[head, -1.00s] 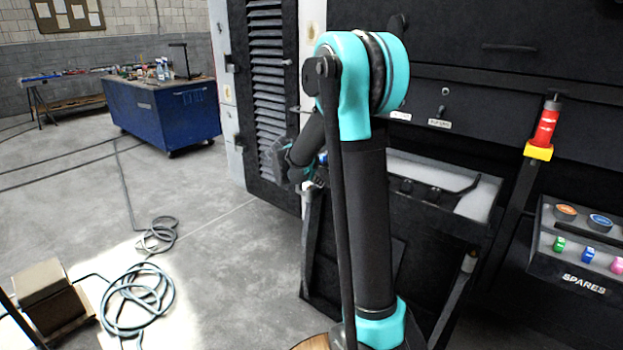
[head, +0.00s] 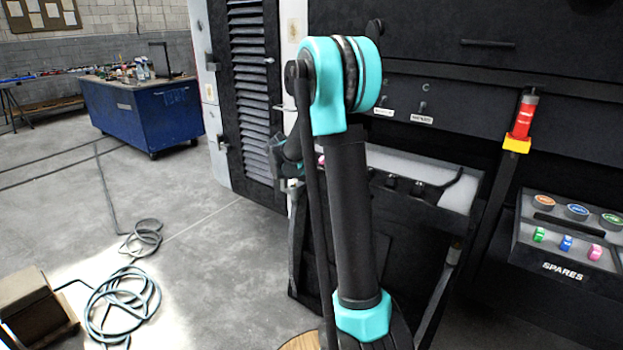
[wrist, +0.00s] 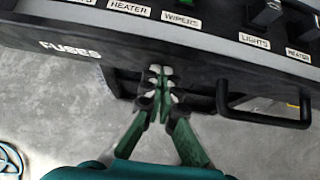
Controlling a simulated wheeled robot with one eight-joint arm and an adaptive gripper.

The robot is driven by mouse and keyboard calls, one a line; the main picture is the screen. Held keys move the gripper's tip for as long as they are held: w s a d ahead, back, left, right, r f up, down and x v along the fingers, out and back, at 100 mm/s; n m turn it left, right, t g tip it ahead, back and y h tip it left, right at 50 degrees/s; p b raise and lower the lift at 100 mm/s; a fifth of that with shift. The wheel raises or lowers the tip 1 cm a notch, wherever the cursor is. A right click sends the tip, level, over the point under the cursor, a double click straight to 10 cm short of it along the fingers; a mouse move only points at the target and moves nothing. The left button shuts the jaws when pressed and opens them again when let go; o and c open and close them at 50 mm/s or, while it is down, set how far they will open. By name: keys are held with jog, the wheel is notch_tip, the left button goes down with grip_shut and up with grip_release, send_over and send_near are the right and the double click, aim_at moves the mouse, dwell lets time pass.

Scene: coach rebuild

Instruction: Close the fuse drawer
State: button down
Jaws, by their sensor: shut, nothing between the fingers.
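The fuse drawer stands open. In the wrist view its dark front (wrist: 185,57) carries the label FUSES, and a black bar handle (wrist: 265,118) sits right of my gripper. Behind the front is a light panel with labels such as HEATER, WIPERS and LIGHTS, and several fuses. My gripper (wrist: 160,72) is shut and empty, its tips at the drawer front, left of the handle. I cannot tell whether they touch it. In the head view the drawer's light inside (head: 455,197) shows right of my arm, which hides part of it; the fingertips are hidden.
A SPARES tray (head: 525,248) with coloured pieces is at the right, near a red and yellow cylinder (head: 523,118). A louvred door (head: 253,90) is left of my arm. Cable coils (head: 125,300) and a box (head: 30,305) lie on the floor at left, which is otherwise mostly clear.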

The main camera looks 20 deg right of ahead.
jog(key=w+d, duration=0.5)
jog(key=d, duration=0.2)
jog(key=w+d, duration=0.6)
jog(key=d, duration=0.1)
jog(key=w+d, duration=0.5)
jog(key=d, duration=0.2)
jog(key=shift+w+d, duration=0.15)
jog(key=shift+w, duration=0.15)
jog(key=shift+w+d+r, duration=0.1)
jog(key=shift+w+d, duration=0.05)
jog(key=shift+d, duration=0.1)
